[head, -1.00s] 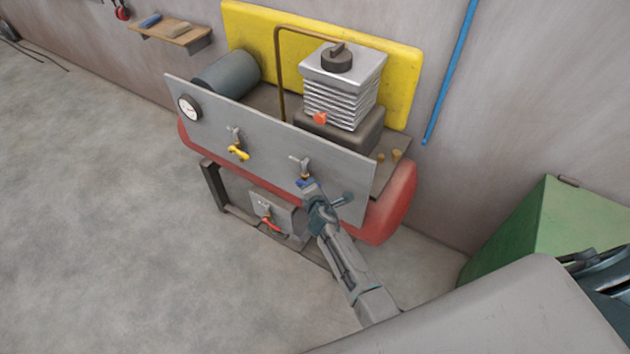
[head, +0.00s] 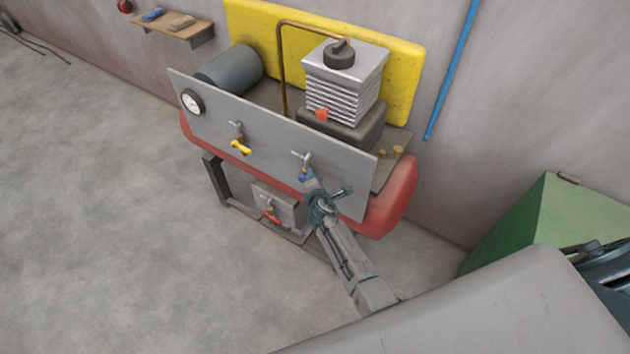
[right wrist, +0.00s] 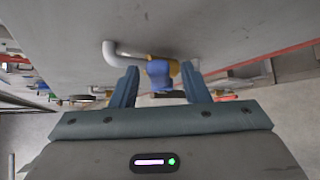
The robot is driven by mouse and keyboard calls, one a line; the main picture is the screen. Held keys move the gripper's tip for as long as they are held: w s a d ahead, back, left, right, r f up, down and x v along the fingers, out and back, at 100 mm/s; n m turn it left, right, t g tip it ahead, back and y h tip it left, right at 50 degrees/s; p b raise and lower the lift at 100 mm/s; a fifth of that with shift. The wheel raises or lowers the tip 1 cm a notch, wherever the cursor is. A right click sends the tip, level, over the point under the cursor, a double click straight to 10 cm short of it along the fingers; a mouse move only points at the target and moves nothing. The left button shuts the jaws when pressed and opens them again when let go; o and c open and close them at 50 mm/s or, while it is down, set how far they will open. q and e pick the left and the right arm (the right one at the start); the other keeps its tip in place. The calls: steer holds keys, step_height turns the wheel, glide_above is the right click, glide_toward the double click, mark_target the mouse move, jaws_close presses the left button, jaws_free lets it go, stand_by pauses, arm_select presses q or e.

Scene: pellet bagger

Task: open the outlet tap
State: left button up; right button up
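A tap with a blue handle (head: 305,174) sits on the front of the grey panel (head: 345,187), right of a tap with a yellow handle (head: 241,147). A tap with a red handle (head: 271,213) is lower down on a small plate. No label shows which one is the outlet tap. My right gripper (head: 310,181) is at the blue handle. In the right wrist view its two fingers (right wrist: 159,76) stand apart on either side of the blue handle (right wrist: 159,73), with gaps visible on both sides. My left gripper is not in view.
A round gauge (head: 192,102) is at the panel's left end. A red rounded bumper (head: 392,200) runs below the panel. A green box (head: 550,220) stands at the right. The floor to the left (head: 90,200) is clear.

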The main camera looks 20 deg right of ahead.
steer(key=p+v, duration=0.1)
steer(key=v, duration=1)
steer(key=shift+p, duration=0.4)
steer(key=shift+w, duration=0.1)
